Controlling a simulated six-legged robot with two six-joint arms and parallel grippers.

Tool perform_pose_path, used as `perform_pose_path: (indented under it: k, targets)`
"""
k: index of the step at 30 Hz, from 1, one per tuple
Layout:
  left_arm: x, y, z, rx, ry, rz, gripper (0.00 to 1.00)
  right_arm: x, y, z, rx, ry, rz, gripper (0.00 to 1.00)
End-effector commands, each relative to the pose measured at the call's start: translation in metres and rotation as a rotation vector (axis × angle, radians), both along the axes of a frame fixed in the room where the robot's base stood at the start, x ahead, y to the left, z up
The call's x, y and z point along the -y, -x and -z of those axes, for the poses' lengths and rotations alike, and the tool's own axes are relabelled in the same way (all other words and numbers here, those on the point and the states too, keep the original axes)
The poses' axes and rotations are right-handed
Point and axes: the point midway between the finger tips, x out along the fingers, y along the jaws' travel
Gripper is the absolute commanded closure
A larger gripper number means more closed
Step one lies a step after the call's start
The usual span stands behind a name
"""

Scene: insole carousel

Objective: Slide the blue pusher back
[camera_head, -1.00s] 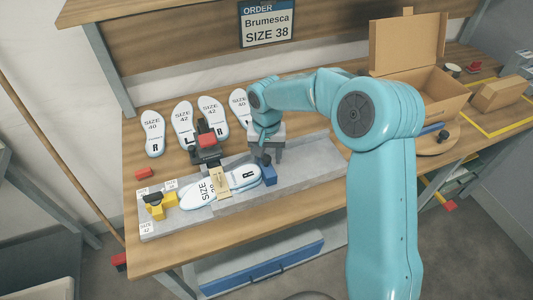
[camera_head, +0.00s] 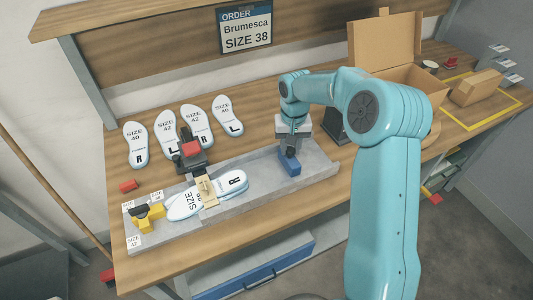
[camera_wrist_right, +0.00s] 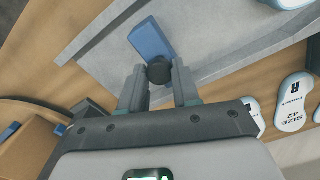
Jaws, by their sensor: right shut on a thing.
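The blue pusher (camera_head: 289,167) is a small blue block in the grey channel of the fixture (camera_head: 318,168), toward its right end. It also shows in the right wrist view (camera_wrist_right: 151,38), with a round black knob (camera_wrist_right: 159,70). My right gripper (camera_head: 288,149) is above the pusher, and its fingers are shut on the knob in the wrist view (camera_wrist_right: 159,84). White insoles (camera_head: 233,181) marked SIZE and R lie in the channel to the left, with bare channel between them and the pusher. My left gripper is not in view.
A black clamp with a red top (camera_head: 190,149) and a tan strip stands over the insoles. A yellow part (camera_head: 150,217) sits at the channel's left end. Loose insoles (camera_head: 135,146) lie behind. An open cardboard box (camera_head: 384,48) stands at the right.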

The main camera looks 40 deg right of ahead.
Motion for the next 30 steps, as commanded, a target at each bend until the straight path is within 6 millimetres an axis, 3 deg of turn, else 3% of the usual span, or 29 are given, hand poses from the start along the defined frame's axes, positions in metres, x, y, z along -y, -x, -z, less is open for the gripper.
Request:
perform_pose_path:
  k: [1,6,12,18,29,30]
  targets:
    - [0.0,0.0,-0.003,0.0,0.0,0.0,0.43,0.017,0.004,-0.002,0.0,0.001,0.007,1.0]
    - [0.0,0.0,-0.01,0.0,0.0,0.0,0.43,0.059,0.014,-0.003,0.0,0.002,0.005,1.0]
    - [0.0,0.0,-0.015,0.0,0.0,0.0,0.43,0.092,0.022,-0.002,0.0,0.001,0.003,1.0]
    - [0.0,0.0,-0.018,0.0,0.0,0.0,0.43,0.106,0.025,-0.002,0.002,0.003,0.0,1.0]
    - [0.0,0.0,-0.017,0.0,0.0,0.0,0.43,0.11,0.026,-0.003,0.003,0.007,0.0,1.0]
    - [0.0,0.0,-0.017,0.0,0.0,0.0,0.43,0.111,0.026,-0.003,0.003,0.008,0.0,0.66]
